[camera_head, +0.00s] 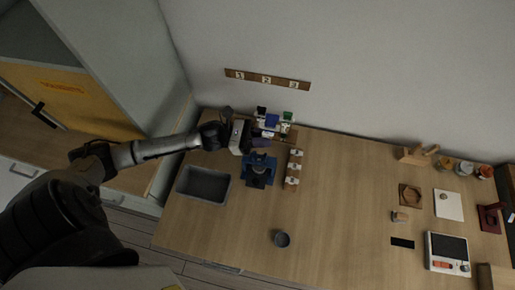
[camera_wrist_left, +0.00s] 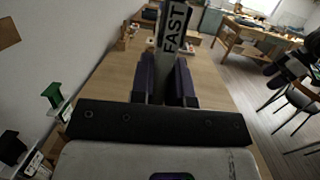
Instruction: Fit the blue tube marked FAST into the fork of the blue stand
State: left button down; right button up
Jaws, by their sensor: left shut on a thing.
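My left gripper (camera_head: 262,138) is shut on the tube marked FAST (camera_wrist_left: 173,32), which stands up between its two dark purple fingers in the left wrist view. The tube's label side looks grey with black letters there. In the head view I cannot clearly make out the tube at the fingers. The blue stand (camera_head: 258,170) is on the table just in front of the gripper in the head view, apart from the fingers. Its fork details are too small to tell.
A rack with black, blue and green pieces (camera_head: 273,121) stands behind the gripper. A wooden strip with white pieces (camera_head: 293,168) is right of the stand. The table's middle is clear.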

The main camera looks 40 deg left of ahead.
aim_at(259, 164)
pick_arm(q)
jog(key=shift+s+a+f+m+g+h+b, duration=0.25)
jog(key=shift+s+a+f+b, duration=0.1)
jog(key=shift+f, duration=0.3)
jog(key=shift+s+a+f+m+g+h+b, duration=0.15)
jog(key=shift+s+a+f+g+b, duration=0.15)
jog(key=shift+f, duration=0.35)
pick_arm(e)
jog(key=shift+s+a+f, duration=0.1)
jog(key=shift+a+f, duration=0.1)
jog(key=shift+f, duration=0.85)
pick_arm(q)
jog(key=shift+f, duration=0.1)
notch_tip(259, 164, down, 4)
jog(key=b, duration=0.2)
jog(key=shift+r+b, duration=0.2)
jog(key=shift+b, duration=0.2)
pick_arm(e)
jog(key=f, duration=0.2)
jog(key=shift+d+f, duration=0.2)
jog(key=shift+f, duration=0.2)
pick_arm(q)
jog(key=shift+w+d+f, duration=0.1)
jog(key=shift+d+f, duration=0.1)
pick_arm(e)
jog(key=shift+a+f, duration=0.15)
jog(key=shift+f, duration=0.1)
